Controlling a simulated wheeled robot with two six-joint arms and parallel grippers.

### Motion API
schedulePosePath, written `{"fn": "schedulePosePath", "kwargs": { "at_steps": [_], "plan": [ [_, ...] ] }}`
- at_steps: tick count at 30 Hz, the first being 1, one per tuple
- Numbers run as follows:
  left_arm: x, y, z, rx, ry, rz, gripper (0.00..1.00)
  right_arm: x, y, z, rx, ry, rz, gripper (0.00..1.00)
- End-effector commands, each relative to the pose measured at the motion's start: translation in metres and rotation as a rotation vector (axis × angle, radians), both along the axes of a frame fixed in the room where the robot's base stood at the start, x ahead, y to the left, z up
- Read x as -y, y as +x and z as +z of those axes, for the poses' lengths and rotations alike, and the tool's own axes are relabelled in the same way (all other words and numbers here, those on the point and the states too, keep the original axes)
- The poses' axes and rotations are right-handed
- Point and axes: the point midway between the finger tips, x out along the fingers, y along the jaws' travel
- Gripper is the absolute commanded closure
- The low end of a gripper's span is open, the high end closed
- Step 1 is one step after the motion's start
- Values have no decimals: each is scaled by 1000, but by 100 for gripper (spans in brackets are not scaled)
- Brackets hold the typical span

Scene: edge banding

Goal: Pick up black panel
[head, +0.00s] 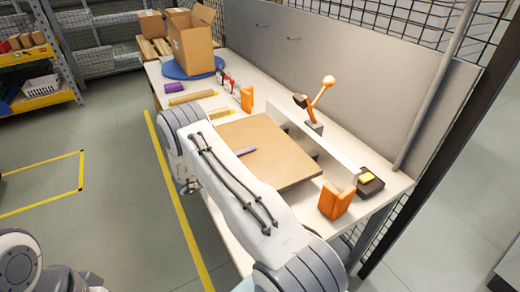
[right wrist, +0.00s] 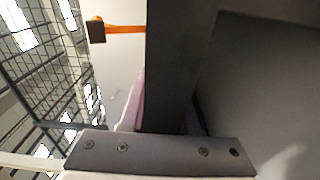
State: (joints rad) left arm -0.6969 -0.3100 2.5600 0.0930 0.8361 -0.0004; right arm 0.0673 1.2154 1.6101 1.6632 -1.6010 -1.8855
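A flat board (head: 282,165) lies on the white table in the head view; its top looks brown, and I see no black panel there. In the right wrist view a dark panel (right wrist: 182,65) runs away from my gripper, seen nearly edge-on. My right gripper (head: 246,152) reaches in from the front, mostly hidden by my forearm; a purplish fingertip shows over the board. In the right wrist view the purplish fingers lie close against both sides of the dark panel, so it looks shut on it. My left gripper is not in view.
Orange blocks (head: 335,202) stand at the front right corner. Cardboard boxes (head: 193,42) are at the far left end. Floor in front is clear.

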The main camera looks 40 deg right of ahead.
Motion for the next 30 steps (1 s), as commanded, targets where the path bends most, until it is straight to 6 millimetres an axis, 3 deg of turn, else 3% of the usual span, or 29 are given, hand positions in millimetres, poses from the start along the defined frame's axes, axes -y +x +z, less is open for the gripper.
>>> {"fn": "schedulePosePath", "kwargs": {
  "at_steps": [1,2,30],
  "plan": [
    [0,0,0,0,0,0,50,0,0,0,0,0,0,94],
    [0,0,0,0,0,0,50,0,0,0,0,0,0,100],
    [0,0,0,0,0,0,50,-1,0,0,0,1,2,100]
  ]
}}
